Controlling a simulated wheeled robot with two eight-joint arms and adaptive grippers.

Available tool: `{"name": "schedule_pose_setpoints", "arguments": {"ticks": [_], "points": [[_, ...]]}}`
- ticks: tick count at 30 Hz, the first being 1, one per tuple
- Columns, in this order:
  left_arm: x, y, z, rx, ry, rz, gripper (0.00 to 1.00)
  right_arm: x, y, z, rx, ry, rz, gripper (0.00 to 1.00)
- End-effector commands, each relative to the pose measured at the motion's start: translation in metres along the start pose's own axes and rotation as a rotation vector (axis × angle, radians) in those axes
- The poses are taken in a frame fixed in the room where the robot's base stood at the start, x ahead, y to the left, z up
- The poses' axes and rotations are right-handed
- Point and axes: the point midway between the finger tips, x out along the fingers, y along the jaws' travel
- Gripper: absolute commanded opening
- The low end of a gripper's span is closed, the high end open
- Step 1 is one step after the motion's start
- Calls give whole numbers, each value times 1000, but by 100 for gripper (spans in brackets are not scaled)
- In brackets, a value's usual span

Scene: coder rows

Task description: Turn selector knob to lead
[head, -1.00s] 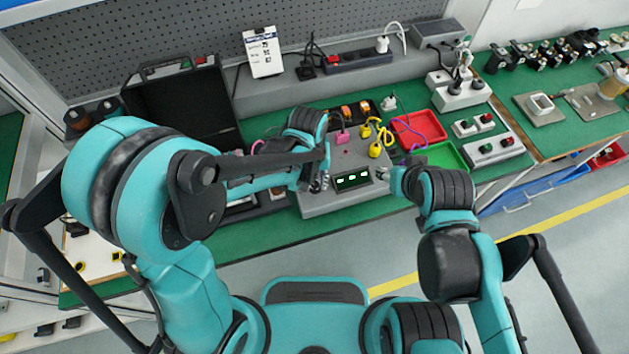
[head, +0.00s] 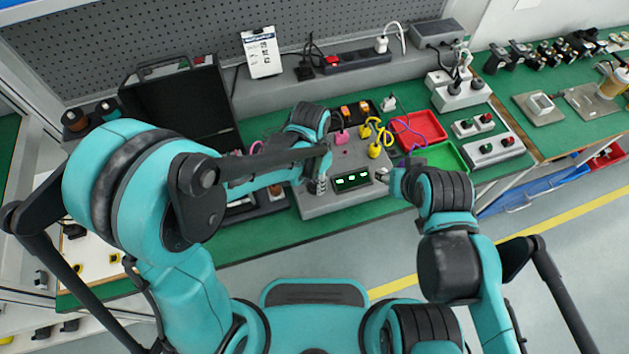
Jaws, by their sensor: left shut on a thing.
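A grey tester box (head: 335,203) with a small lit display (head: 352,181) stands on the green bench in the middle of the head view. My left gripper (head: 318,186) points down at the left part of the box's top, left of the display. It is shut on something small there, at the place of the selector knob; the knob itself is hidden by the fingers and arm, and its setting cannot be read. My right gripper (head: 384,174) is at the right end of the box, near the display; its fingers are too small to judge.
Pink and yellow plugs (head: 374,151) with cables are at the back of the box. A red tray (head: 420,128) and a green tray (head: 440,157) lie to the right. An open black case (head: 180,105) stands at the left. A button box (head: 495,149) is further right.

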Motion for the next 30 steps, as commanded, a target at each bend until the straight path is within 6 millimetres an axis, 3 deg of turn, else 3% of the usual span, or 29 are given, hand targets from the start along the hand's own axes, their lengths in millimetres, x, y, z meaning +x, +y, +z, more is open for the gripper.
{"name": "schedule_pose_setpoints", "arguments": {"ticks": [22, 23, 24, 30], "points": [[1, 0, 0, 81, -4, 0, 0, 1, 0, 0, 0, 0, 0, 46], [1, 0, 0, 81, -4, 0, 36, 1, 0, 0, 0, 0, 0, 46], [0, 0, 0, 81, -4, 0, 46, 1, 0, 0, 0, 0, 0, 46], [0, 0, 0, 81, -4, 0, 49, 1, 0, 0, 0, 0, 0, 46]]}}
